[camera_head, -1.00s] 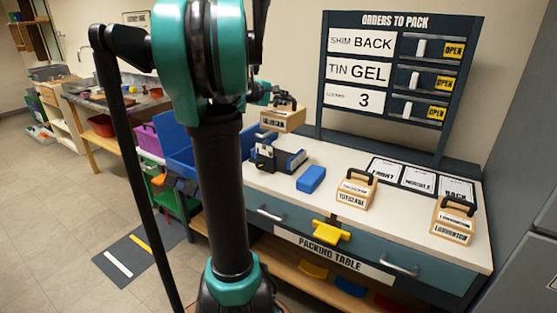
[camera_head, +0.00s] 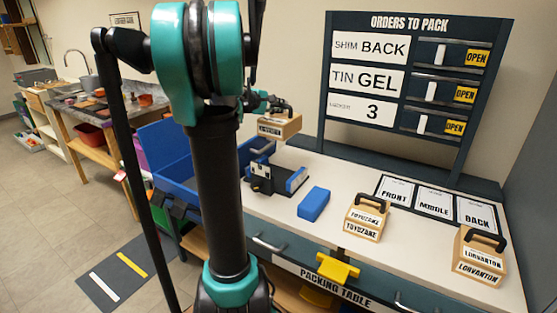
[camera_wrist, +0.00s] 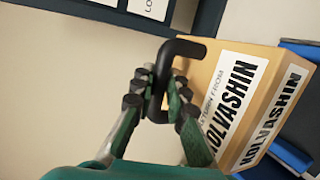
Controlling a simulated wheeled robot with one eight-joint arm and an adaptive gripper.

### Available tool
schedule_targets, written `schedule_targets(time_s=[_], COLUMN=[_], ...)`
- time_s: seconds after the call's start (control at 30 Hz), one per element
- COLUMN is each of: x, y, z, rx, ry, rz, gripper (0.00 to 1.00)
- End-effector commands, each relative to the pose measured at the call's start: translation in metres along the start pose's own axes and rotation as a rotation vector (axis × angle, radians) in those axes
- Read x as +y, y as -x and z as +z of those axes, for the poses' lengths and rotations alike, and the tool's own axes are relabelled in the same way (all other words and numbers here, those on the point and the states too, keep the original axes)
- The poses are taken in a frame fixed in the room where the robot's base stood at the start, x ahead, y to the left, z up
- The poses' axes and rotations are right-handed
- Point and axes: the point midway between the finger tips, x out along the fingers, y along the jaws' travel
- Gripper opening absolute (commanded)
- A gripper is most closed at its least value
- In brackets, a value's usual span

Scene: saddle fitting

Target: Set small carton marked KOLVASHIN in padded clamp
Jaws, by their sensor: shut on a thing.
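The small KOLVASHIN carton (camera_head: 280,127) is a tan box with white labels and a black handle. It hangs above the far left part of the packing table, tilted in the wrist view (camera_wrist: 268,60), where the name reads clearly. My gripper (camera_wrist: 160,98) is shut on its black handle; in the head view my gripper (camera_head: 279,107) is small and partly behind my arm. The padded clamp (camera_head: 262,182), dark with blue pads, stands on the table below the carton, apart from it. My arm column hides the area left of the clamp.
A loose blue block (camera_head: 313,204) lies right of the clamp. Cartons marked TOYOZAKE (camera_head: 366,222) and LORVANTON (camera_head: 480,262) stand farther right, near cards marked FRONT (camera_head: 395,190), MIDDLE and BACK. A blue bin (camera_head: 165,150) is at the left. The orders board (camera_head: 410,75) rises behind.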

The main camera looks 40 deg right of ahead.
Motion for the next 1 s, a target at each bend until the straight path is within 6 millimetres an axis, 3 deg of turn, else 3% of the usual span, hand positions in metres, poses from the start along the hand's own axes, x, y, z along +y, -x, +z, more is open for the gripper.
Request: schedule_targets(time_s=[0.5, 1.0], x=[-0.113, -0.161], y=[-0.040, -0.058], z=[-0.011, -0.016], rx=[0.000, 0.000], ry=[0.000, 0.000], rz=[0.001, 0.001], gripper=[0.00, 0.00])
